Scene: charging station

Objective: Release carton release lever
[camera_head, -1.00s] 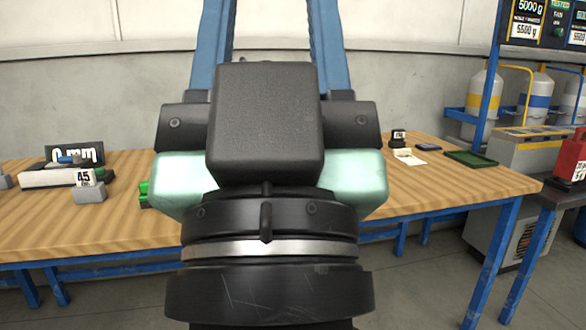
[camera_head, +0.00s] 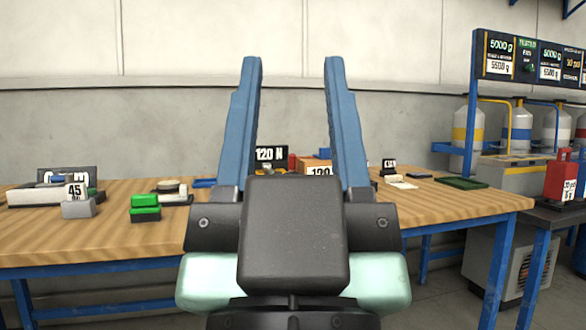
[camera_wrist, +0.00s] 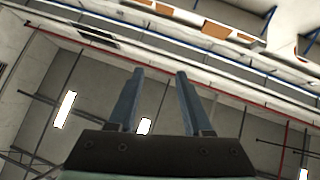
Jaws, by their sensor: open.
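My gripper (camera_head: 293,62) rises in the middle of the head view with its two blue fingers apart and pointing up, nothing between them. It also shows open and empty in the wrist view (camera_wrist: 160,73), against the ceiling. Behind the fingers, on the wooden table (camera_head: 130,232), stand a black-and-white "120 N" sign (camera_head: 270,153) and a brown box-like thing (camera_head: 313,163), both partly hidden by my gripper. I cannot make out a carton release lever for certain.
On the table's left are a green block (camera_head: 145,208), a grey block marked 45 (camera_head: 78,208) and a white device (camera_head: 35,196). A dark green tray (camera_head: 461,183) lies at the right. A red canister (camera_head: 562,178) and gas cylinders (camera_head: 468,128) stand beyond the table's right edge.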

